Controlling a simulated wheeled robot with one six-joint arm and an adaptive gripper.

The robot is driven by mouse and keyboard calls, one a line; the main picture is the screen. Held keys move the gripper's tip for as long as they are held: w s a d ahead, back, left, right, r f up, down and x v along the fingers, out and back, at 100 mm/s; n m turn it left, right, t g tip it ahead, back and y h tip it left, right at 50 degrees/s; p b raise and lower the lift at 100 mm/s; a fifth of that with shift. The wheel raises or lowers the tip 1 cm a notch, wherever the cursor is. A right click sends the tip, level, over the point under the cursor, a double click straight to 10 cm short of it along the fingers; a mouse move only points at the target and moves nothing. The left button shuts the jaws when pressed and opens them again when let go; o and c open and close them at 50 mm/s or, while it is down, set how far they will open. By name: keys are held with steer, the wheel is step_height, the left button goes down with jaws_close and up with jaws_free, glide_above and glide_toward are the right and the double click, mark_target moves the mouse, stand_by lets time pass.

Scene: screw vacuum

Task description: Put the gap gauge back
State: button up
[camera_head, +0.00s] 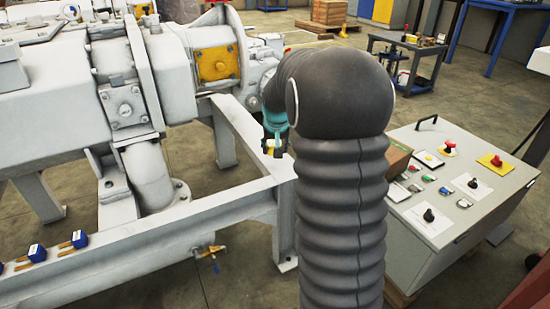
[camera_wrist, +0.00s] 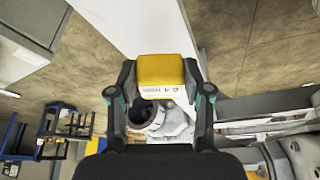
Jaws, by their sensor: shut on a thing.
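The gap gauge, a small yellow block with a white printed label, shows in the wrist view (camera_wrist: 165,72), held between the two fingers of my gripper (camera_wrist: 162,80). The gripper is shut on its sides. In the head view my gripper (camera_head: 274,142) is mostly hidden behind my dark arm, above the white frame's right corner. A small bit of yellow shows at its tip in that view. I cannot tell from these frames whether the gauge touches anything.
The white machine frame (camera_head: 150,245) runs along the left, with several blue blocks with brass-coloured strips (camera_head: 80,239) on it. A grey control panel (camera_head: 440,185) with buttons stands to the right. Open floor lies behind, before a workbench (camera_head: 408,50).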

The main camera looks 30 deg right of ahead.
steer(key=shift+f+b, duration=0.3)
steer(key=shift+f, duration=1.65)
steer(key=shift+f, duration=0.1)
steer(key=o, duration=1.3)
steer(key=s+a+r+n+p, duration=0.1)
steer(key=s+a+r, duration=0.2)
steer(key=s+r, duration=0.3)
steer(key=s+a+r+p, duration=0.1)
steer(key=s+a+r, duration=0.35)
steer(key=r, duration=0.45)
steer(key=s+a+n, duration=0.1)
steer(key=s+a, duration=0.2)
steer(key=s, duration=0.4)
steer(key=s+a+f+n+t+y, duration=0.1)
steer(key=s+a, duration=0.3)
steer(key=s, duration=0.4)
steer(key=s+a+f+n, duration=0.1)
steer(key=s+a, duration=0.2)
steer(key=s, duration=0.5)
steer(key=shift+s+a+y, duration=0.2)
steer(key=shift+s+y, duration=0.05)
steer(key=shift+y, duration=0.05)
